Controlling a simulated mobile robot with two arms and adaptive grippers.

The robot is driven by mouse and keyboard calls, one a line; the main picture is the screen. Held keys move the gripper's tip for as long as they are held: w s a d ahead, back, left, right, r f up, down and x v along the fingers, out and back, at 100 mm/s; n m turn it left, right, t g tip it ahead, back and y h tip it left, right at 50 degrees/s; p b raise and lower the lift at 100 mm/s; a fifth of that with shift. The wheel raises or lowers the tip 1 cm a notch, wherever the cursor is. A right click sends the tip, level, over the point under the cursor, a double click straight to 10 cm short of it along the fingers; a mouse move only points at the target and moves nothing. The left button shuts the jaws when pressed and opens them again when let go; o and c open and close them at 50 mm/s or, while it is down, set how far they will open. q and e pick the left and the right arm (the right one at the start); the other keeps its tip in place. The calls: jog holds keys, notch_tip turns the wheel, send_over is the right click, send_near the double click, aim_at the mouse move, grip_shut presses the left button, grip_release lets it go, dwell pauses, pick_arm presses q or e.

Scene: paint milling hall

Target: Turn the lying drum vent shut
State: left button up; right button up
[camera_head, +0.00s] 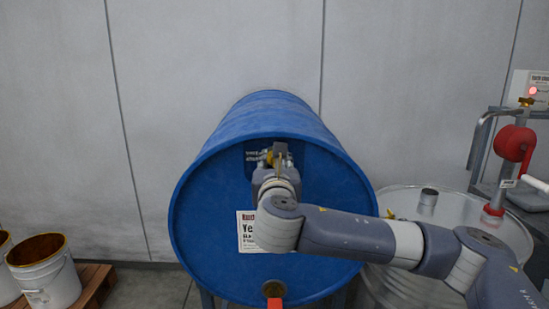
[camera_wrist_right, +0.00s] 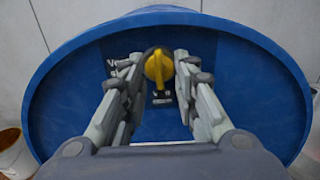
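The lying blue drum (camera_head: 330,185) faces me on a stand, with a white label (camera_head: 247,240) on its head. The yellow vent knob (camera_wrist_right: 158,68) sits near the top of the drum head, its handle close to upright in the right wrist view. My right gripper (camera_wrist_right: 160,92) is open, with one finger on each side of the knob and a gap to both. In the head view the right gripper (camera_head: 277,160) covers most of the vent. My left gripper is not in view.
A red tap (camera_head: 274,301) sits at the bottom of the drum head. A steel drum (camera_head: 400,203) with a red-reeled fitting (camera_head: 514,144) stands close on the right. White buckets (camera_head: 48,280) stand on a pallet (camera_head: 95,284) at the left. A wall is behind.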

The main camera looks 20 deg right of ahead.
jog(key=shift+x, duration=0.8)
grip_shut()
jog(key=shift+m, duration=0.4)
jog(key=m, duration=0.3)
jog(key=shift+f+m, duration=0.1)
jog(key=shift+m, duration=0.3)
jog(key=m, duration=1.3)
jog(key=shift+d+f+b, duration=0.25)
jog(key=shift+b, duration=0.05)
jog(key=shift+m, duration=0.3)
